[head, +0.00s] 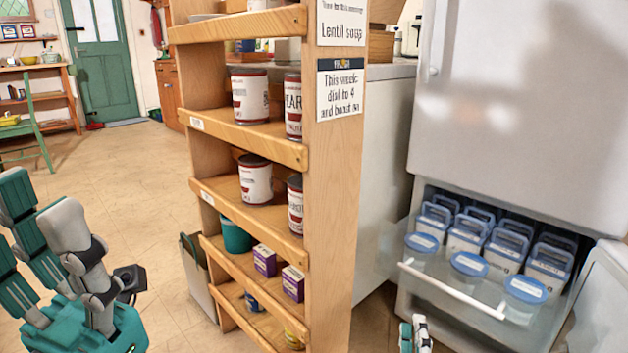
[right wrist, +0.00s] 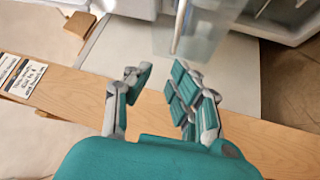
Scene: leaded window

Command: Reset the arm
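My right gripper (right wrist: 160,85) is open and empty in the right wrist view, with a clear gap between its teal-padded fingers. In the head view only its fingertips (head: 415,335) show at the bottom edge, right of the wooden shelf (head: 338,200) and in front of the freezer. My left gripper (head: 45,225) is large at the lower left of the head view. Its grey and teal fingers point up and stand apart, with nothing seen between them. Most of both arms is out of view.
The fridge-freezer (head: 510,100) stands at the right, its glass-fronted drawer (head: 450,285) holding several blue-lidded tubs (head: 468,235). The shelf carries cans (head: 256,180) and purple boxes (head: 264,260). Open tiled floor (head: 120,180) leads to a green door (head: 102,60). A green chair (head: 30,140) stands at left.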

